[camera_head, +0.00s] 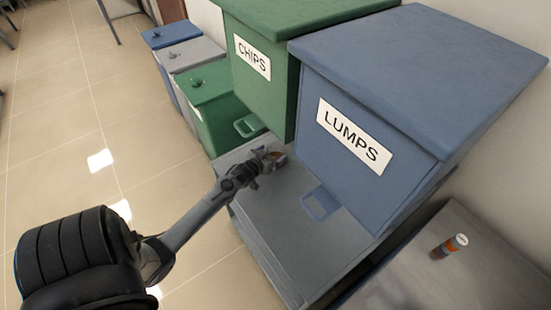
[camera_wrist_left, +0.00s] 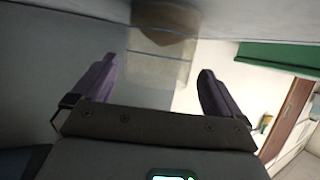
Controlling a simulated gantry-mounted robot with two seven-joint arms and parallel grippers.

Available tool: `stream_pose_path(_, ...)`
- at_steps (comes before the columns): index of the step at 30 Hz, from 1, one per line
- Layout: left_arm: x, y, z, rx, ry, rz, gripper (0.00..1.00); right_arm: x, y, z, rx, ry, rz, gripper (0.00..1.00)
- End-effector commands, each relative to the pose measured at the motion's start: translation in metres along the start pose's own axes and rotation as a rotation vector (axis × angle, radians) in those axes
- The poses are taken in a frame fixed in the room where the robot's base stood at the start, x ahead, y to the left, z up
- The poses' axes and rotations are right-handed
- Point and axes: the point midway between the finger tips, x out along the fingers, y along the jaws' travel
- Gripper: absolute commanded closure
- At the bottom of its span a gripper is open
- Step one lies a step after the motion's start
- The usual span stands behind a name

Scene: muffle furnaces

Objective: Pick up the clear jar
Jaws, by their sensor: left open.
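In the left wrist view the clear jar (camera_wrist_left: 158,45) is a see-through body with brown at its upper end in the picture. It lies between and beyond the fingers of my left gripper (camera_wrist_left: 156,78), with gaps on both sides. The gripper is open, with purplish fingers. In the head view my left gripper (camera_head: 272,160) is low over the grey bench top in front of the green bin. The jar there is small and mostly hidden by the gripper. My right gripper is not in view.
The blue LUMPS bin (camera_head: 370,100) and green CHIPS bin (camera_head: 262,65) stand just behind the grey bench top (camera_head: 300,245). Smaller bins (camera_head: 212,98) stand at the back left.

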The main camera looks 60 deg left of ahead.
Motion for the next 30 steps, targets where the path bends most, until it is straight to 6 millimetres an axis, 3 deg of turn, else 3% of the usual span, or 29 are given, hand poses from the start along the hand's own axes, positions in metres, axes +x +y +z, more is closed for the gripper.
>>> stream_pose_path(7, 0.031, 0.003, 0.004, -0.001, 0.002, 0.000, 0.00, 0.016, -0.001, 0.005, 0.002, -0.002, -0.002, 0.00)
stream_pose_path(17, 0.035, 0.003, 0.003, 0.000, 0.001, 0.000, 0.00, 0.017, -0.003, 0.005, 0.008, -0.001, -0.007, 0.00)
stream_pose_path(27, 0.035, 0.003, 0.003, 0.000, 0.001, 0.000, 0.50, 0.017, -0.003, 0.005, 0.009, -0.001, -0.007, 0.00)
stream_pose_path(30, 0.035, 0.003, 0.003, 0.000, 0.002, 0.000, 0.55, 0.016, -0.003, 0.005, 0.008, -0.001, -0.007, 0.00)
